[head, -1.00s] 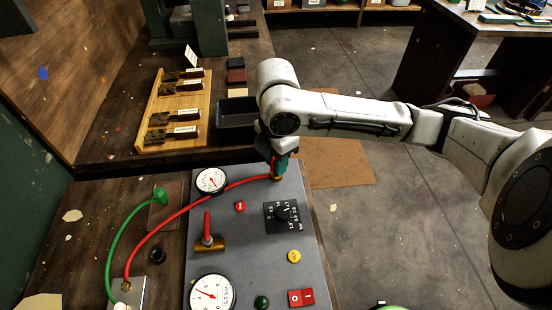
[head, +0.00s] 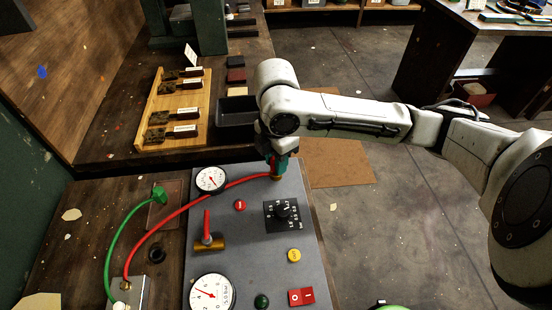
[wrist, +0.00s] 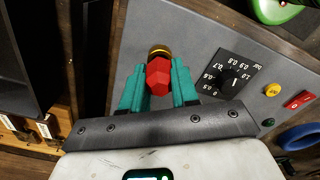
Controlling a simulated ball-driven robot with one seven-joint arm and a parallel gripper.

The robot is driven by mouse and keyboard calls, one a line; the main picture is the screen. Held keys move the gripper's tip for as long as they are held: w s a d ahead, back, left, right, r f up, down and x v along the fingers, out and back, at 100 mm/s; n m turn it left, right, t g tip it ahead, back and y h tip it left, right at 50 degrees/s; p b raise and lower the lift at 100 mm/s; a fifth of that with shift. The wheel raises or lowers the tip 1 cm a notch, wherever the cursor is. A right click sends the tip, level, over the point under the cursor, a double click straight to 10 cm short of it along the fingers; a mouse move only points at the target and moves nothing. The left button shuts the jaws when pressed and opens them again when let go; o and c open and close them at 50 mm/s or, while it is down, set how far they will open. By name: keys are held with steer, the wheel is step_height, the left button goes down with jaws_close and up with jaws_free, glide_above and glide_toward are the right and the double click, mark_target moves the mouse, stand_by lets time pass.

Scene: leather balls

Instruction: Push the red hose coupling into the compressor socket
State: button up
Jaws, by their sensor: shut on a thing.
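My gripper (head: 278,163) is at the far end of the grey compressor panel (head: 258,240). Its teal fingers are shut on the red hose coupling (wrist: 158,76), one on each side, as the wrist view shows. The brass socket (wrist: 159,49) lies directly beyond the coupling and also shows just below the fingers in the head view (head: 277,177). The coupling is in line with the socket and looks to be at its mouth; I cannot tell how deep it sits. The red hose (head: 160,228) runs from the gripper down left to a metal block (head: 128,290).
The panel carries gauges (head: 210,179), a black dial (head: 282,215), a red-handled brass valve (head: 208,241), a yellow button (head: 294,255) and a red switch (head: 301,296). A green hose (head: 118,232) lies left. A black tray (head: 237,112) and wooden rack (head: 178,110) stand beyond the panel.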

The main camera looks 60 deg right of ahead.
steer(key=shift+f+b, duration=0.4)
steer(key=shift+f, duration=0.05)
steer(key=o, duration=1.1)
steer(key=shift+c, duration=0.2)
step_height(320, 180, up, 11)
steer(key=shift+f+p, duration=0.1)
steer(key=shift+p, duration=0.3)
